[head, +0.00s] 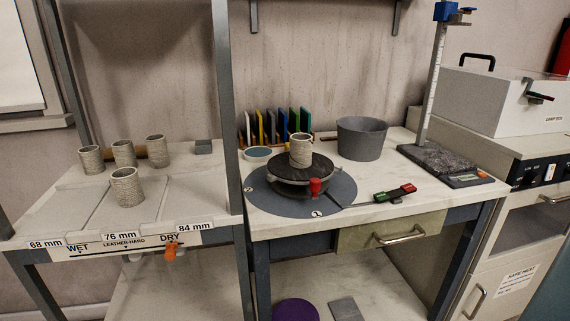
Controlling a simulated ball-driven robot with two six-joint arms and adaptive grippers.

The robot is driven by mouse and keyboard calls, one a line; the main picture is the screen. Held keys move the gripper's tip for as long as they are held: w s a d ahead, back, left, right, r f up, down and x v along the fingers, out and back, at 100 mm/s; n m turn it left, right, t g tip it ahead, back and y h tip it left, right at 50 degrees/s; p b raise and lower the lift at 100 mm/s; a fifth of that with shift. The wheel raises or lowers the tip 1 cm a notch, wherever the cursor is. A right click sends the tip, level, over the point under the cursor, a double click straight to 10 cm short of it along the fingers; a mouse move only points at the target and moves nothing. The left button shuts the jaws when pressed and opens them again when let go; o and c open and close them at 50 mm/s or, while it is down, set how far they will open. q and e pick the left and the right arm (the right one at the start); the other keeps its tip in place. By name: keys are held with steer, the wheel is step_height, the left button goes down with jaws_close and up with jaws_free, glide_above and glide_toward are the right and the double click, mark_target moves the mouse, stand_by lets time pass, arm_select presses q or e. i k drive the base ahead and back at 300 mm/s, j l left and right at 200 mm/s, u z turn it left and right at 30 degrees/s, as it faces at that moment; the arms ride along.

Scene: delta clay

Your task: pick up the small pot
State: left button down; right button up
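A small ribbed beige pot (301,150) stands upright on a dark round turntable (291,171) on the right bench. Several similar pots stand upright on the left bench: one at the far left (91,159), one beside it (124,153), one farther right (155,151) and one nearer the front (127,187). They look close in size, and I cannot tell which one is meant by the small pot. Neither of my grippers shows in the head view.
A grey bucket (361,138) stands behind and right of the turntable. Coloured upright tiles (276,125) stand at the wall. A tall measuring post (431,85) rises at right. A grey upright (229,110) separates the benches. A red knob (315,187) stands before the turntable.

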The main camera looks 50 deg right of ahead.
mark_target(300, 144)
steer(key=z, duration=1.7)
